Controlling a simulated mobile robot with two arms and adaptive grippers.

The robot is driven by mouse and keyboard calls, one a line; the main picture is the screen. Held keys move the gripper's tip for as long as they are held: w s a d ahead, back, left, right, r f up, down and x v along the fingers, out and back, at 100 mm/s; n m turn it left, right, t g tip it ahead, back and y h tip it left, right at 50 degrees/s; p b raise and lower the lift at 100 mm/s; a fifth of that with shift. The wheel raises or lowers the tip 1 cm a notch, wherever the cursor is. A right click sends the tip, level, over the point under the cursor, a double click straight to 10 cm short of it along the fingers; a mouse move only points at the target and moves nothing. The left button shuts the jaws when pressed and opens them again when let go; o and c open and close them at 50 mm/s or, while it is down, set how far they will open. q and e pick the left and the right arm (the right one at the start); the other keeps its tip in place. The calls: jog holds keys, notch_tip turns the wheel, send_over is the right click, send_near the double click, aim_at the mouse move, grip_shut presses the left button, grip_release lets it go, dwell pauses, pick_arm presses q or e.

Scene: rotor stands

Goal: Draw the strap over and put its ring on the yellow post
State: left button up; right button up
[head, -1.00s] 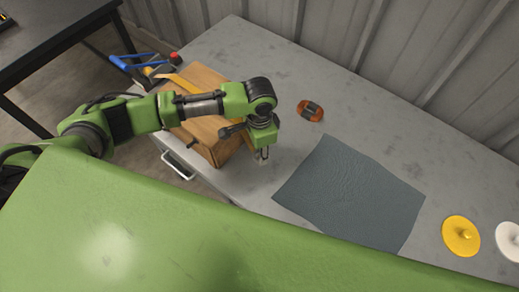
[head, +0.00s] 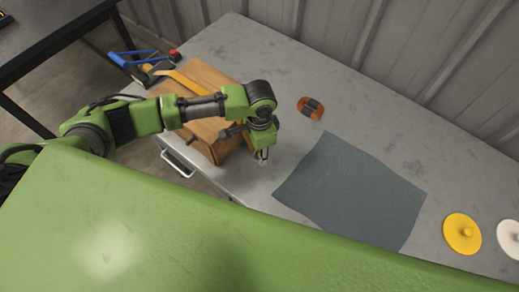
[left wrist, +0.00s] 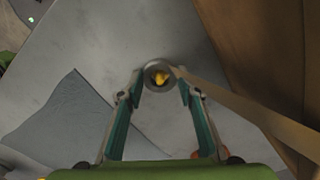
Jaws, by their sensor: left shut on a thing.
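My left gripper (head: 262,158) is at the front right side of a wooden box (head: 212,71). In the left wrist view its fingers (left wrist: 159,85) are shut on a grey metal ring (left wrist: 147,78). A tan strap (left wrist: 235,103) runs from the ring to the lower right, past the brown box side. In the head view the yellow-orange strap (head: 185,82) lies over the box top and passes behind my arm. A yellow tip, likely the yellow post (left wrist: 159,77), shows through the ring's hole. I cannot tell whether the ring is around it or above it. My right gripper is not in view.
A grey-blue cloth (head: 350,190) lies on the grey bench right of my gripper. An orange-and-black item (head: 310,107) lies behind it. A yellow disc (head: 463,234) and a white disc (head: 510,238) stand at the right. Blue-handled tools (head: 128,60) lie beyond the box.

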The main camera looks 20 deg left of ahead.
pick_arm(q)
jog(key=o, duration=1.1)
jog(key=shift+o, duration=0.4)
jog(key=o, duration=0.4)
jog(key=shift+r, duration=0.1)
jog(key=shift+r+p, duration=4.45)
jog(key=shift+p, duration=0.55)
jog(key=shift+f, duration=0.1)
